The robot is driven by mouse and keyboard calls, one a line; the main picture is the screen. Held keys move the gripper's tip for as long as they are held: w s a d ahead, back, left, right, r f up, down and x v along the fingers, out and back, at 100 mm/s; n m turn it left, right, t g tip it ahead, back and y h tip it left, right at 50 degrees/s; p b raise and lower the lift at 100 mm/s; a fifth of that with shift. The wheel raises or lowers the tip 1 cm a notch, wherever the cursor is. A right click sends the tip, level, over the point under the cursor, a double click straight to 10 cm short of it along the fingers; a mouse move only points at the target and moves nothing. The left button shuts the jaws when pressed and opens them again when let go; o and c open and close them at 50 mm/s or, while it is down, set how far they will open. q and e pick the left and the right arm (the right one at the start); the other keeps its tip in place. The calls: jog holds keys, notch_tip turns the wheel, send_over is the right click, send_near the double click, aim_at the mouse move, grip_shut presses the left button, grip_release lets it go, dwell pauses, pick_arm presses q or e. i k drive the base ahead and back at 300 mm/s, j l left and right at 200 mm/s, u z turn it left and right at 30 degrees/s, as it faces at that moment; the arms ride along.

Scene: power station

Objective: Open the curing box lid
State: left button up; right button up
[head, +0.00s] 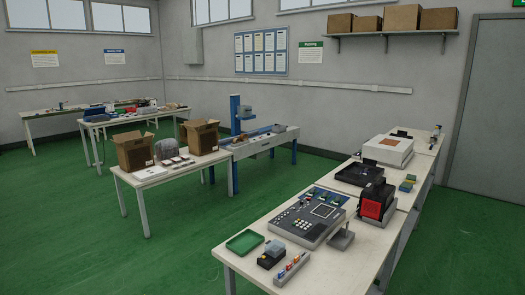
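A white box with an orange-brown panel in its top (388,150) stands toward the far end of the long white bench at the right; it looks like the curing box. Its top lies flat and appears shut. A small dark part shows at its back edge, too small to make out. Neither of my grippers is in view, and nothing touches the box.
On the right bench (330,277) stand a black tray (359,175), a black-and-red machine (377,202), a grey control panel (309,215) and a green tray (244,242). Another table with open cardboard boxes (134,151) stands left. Green floor between them is clear.

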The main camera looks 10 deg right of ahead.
aim_at(390, 150)
jog(key=i+j+u, duration=0.25)
jog(key=i+u, duration=0.15)
jog(key=i+j+u, duration=0.15)
jog(key=i+u, duration=0.65)
jog(key=i, duration=0.15)
jog(key=i+z, duration=0.25)
jog(key=i, duration=0.25)
jog(key=i+z, duration=0.25)
jog(key=i, duration=0.25)
jog(key=i+j+z, duration=0.2)
jog(key=i, duration=0.3)
jog(key=i+j+z, duration=0.25)
jog(key=i, duration=0.25)
jog(key=i+l+z, duration=0.2)
jog(key=i+z, duration=0.65)
jog(key=i+j+z, duration=0.1)
jog(key=i+z, duration=0.35)
jog(key=i, duration=2.05)
jog(key=i+z, duration=0.25)
jog(key=i, duration=0.9)
jog(key=i+u, duration=0.75)
jog(key=u, duration=0.15)
jog(key=i+j+z, duration=0.4)
jog(key=i, duration=0.25)
jog(key=z, duration=2.65)
